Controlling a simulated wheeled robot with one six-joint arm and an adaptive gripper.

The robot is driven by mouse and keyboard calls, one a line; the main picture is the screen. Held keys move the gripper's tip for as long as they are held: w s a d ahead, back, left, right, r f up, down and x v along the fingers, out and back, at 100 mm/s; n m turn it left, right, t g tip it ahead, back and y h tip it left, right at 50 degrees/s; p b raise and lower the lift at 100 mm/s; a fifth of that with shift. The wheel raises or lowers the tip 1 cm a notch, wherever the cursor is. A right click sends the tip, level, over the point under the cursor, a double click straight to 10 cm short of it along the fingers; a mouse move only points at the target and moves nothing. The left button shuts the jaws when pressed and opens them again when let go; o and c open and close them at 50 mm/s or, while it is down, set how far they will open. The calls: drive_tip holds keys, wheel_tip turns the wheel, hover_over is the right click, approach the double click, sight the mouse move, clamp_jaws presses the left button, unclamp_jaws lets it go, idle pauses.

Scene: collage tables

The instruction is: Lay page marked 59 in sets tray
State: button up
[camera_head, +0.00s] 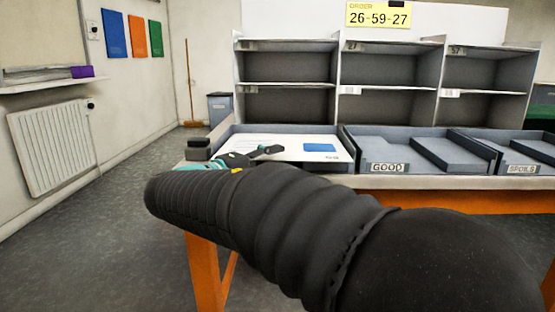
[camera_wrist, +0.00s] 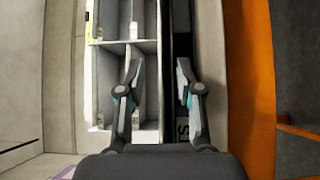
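A white page (camera_head: 285,143) with a blue rectangle lies in the leftmost tray (camera_head: 341,159) on the table in the head view. Small print near its right corner is too small to read, so I cannot tell if it is page 59. My gripper (camera_head: 262,152) is over the near side of this page, and my arm hides the tray's front. In the wrist view, my gripper (camera_wrist: 159,72) has its two fingers apart with nothing seen between them. A partly hidden label (camera_wrist: 182,128) shows a letter S beside the right finger.
A grey shelf unit (camera_head: 338,64) stands behind the trays, with numbered labels. A yellow sign (camera_head: 378,15) reads ORDER 26-59-27. The GOOD tray (camera_head: 374,158) and SPOILS tray (camera_head: 497,158) stand to the right. The table (camera_head: 445,183) has orange legs.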

drive_tip(key=v, duration=1)
drive_tip(key=shift+s+a, duration=0.15)
drive_tip(key=shift+a, duration=0.05)
